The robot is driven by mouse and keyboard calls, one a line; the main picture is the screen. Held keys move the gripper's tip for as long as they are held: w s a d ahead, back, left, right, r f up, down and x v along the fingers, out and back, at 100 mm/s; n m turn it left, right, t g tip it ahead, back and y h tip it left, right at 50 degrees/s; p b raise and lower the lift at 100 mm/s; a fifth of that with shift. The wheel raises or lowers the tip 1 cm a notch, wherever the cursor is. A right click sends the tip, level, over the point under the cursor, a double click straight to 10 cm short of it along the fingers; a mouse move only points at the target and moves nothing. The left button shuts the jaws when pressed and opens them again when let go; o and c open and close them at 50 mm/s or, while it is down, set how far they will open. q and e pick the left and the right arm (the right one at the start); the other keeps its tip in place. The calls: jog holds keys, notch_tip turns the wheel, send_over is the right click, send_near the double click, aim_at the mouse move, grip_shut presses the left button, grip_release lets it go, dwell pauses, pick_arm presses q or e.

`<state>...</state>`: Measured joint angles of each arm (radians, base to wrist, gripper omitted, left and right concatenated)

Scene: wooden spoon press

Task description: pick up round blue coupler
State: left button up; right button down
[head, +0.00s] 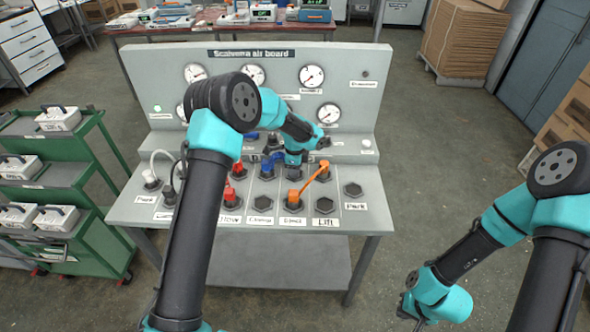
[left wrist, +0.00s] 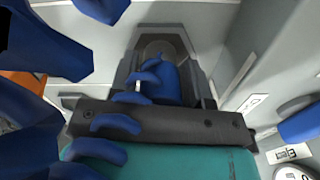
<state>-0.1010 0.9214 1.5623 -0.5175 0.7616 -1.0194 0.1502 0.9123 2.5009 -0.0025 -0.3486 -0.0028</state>
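My left gripper (head: 293,169) points down over the sloped deck of the air board, just behind the orange hose. In the left wrist view, a round blue coupler body (left wrist: 168,82) lies between the dark grey jaws of the left gripper (left wrist: 163,50). I cannot tell whether the jaws press on it. Curved blue pieces overlap the gripper there.
The grey air board (head: 375,205) carries gauges, labelled ports and other couplers. Red couplers (head: 230,197) and an orange hose (head: 318,180) stand near the left gripper. A green cart (head: 95,240) is at the left.

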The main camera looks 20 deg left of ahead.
pick_arm(q)
jog(key=c, duration=0.6)
notch_tip(320, 180, up, 10)
dwell(0.4)
dwell(0.5)
